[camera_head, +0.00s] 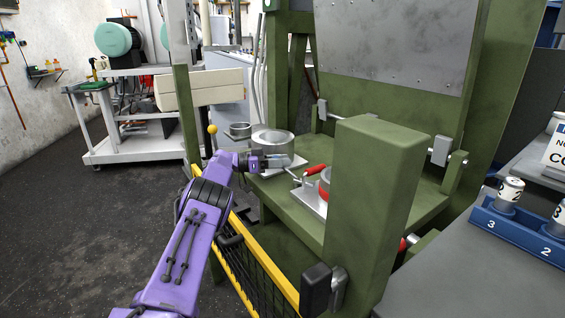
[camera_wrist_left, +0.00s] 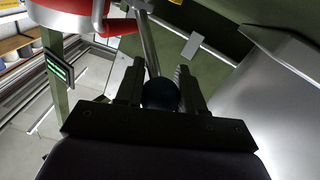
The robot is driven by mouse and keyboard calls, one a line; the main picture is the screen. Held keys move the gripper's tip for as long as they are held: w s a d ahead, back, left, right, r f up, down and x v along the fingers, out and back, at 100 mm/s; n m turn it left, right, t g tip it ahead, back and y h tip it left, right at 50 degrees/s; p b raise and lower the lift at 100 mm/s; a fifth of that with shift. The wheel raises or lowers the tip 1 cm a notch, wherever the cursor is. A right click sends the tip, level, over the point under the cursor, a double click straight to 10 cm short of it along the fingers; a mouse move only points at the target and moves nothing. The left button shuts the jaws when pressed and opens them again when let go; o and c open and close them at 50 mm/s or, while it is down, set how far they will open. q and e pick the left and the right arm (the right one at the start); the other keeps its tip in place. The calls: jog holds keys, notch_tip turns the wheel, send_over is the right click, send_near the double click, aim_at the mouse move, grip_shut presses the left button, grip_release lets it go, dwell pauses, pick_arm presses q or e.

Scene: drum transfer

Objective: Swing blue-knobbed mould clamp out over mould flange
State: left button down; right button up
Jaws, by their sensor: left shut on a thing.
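My left gripper (camera_head: 284,162) reaches in from the left over the green press table, beside the mould. In the left wrist view the gripper (camera_wrist_left: 160,92) is shut on a dark blue, almost black knob (camera_wrist_left: 160,96). A thin metal rod (camera_wrist_left: 149,45) runs from the knob away from the fingers. In the head view the fingers hide the knob. The grey round mould (camera_head: 272,140) stands on a plate just behind the gripper. A red handle (camera_head: 316,169) and a red-and-grey round part (camera_head: 325,182) sit to the right of the gripper. My right gripper is not in view.
A green post (camera_head: 375,210) stands in front on the right. A yellow-topped mesh guard (camera_head: 258,262) runs along the near left edge. A small grey cup (camera_head: 240,130) is left of the mould. A blue rack (camera_head: 520,232) with numbered cylinders lies at the far right.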

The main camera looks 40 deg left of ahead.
pick_arm(q)
jog(key=c, duration=0.7)
grip_release()
jog(key=shift+w+d, duration=0.1)
jog(key=shift+w, duration=0.1)
jog(key=shift+s, duration=0.1)
jog(key=v, duration=0.7)
jog(key=shift+s+a, duration=0.2)
